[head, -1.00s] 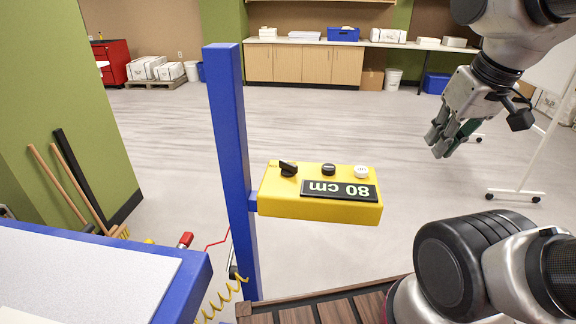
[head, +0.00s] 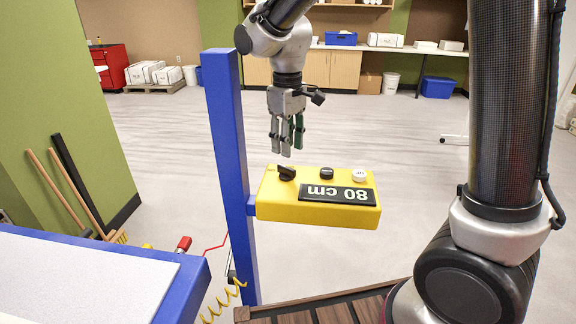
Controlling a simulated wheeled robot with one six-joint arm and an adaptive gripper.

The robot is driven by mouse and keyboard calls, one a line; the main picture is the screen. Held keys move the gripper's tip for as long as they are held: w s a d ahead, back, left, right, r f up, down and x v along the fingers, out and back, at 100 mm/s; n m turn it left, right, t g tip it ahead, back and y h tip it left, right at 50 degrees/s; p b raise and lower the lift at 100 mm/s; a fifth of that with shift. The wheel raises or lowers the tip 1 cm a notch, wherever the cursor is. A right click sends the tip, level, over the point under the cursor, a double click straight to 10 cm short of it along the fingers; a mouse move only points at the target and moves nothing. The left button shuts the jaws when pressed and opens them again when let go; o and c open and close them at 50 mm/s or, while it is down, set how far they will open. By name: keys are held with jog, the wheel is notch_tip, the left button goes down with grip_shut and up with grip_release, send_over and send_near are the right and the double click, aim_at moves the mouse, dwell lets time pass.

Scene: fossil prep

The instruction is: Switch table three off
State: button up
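A yellow control box (head: 275,209) is fixed to a blue post (head: 228,150). On its top are a black rotary knob (head: 286,173) at the left, a black button (head: 326,173) in the middle and a white button (head: 359,174) at the right. A black label (head: 338,194) reads "80 cm" upside down. My gripper (head: 286,148) points down above the box's back left part, just above and behind the knob in the picture. It appears to touch nothing. Its fingers look slightly apart, with nothing seen between them.
A blue-edged table (head: 195,292) with a pale top is at the lower left. A yellow coiled hose (head: 222,300) hangs by the post. Brooms lean on the green wall (head: 75,100). Cabinets (head: 332,69) stand at the back. The floor behind the box is clear.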

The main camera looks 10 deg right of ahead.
aim_at(288, 168)
notch_tip(288, 168, down, 7)
dwell(0.3)
grip_shut()
